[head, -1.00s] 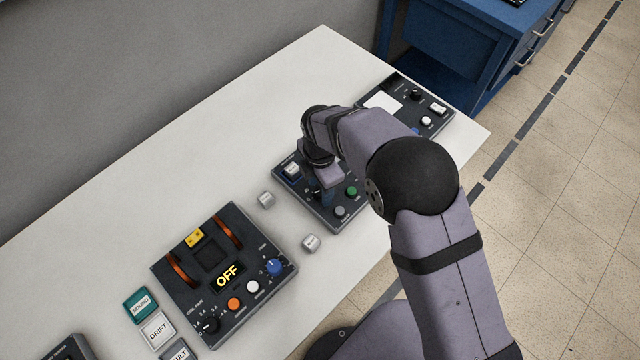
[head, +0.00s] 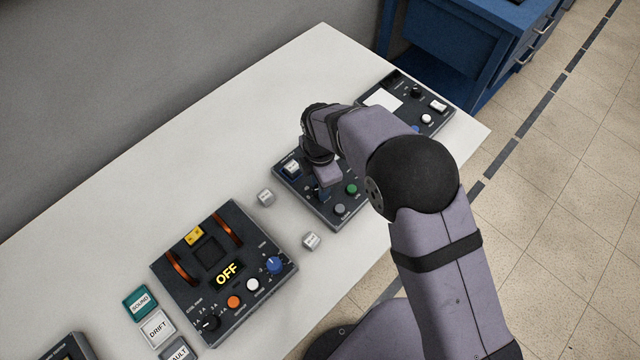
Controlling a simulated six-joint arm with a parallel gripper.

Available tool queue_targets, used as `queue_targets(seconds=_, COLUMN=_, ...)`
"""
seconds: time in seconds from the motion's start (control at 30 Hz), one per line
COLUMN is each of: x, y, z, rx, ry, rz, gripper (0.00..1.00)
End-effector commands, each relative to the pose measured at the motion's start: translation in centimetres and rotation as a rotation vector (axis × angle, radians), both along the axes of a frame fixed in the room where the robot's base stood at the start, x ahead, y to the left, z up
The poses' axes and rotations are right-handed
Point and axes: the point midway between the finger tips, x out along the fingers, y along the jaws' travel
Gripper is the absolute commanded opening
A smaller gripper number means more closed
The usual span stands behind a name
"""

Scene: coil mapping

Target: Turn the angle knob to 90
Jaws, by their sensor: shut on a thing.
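My gripper (head: 321,193) points down over the dark middle control box (head: 335,219). It is shut on a knob on the box's face, between a white block at its upper left and a green button (head: 351,189) at its right. My fingers and wrist hide nearly all of the knob, so its pointer, scale and any angle reading cannot be seen. A grey button (head: 340,209) sits just below my fingertips on the same box.
Two small pale cubes, an upper one (head: 266,197) and a lower one (head: 311,241), lie left of the middle box. A larger box with a lit OFF display (head: 227,275) stands at lower left. Another panel (head: 433,107) is at upper right. The white table's (head: 150,190) back is clear.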

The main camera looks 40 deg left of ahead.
Motion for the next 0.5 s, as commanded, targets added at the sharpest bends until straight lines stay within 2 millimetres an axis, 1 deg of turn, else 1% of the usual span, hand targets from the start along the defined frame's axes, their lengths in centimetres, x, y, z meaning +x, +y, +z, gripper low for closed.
queue_targets(seconds=0.27, x=0.02, y=0.06, z=-0.10, rx=0.001, ry=0.000, rz=-0.204, gripper=0.03)
queue_targets(seconds=0.5, x=0.03, y=0.08, z=-0.05, rx=0.001, ry=-0.001, rz=-0.430, gripper=0.03)
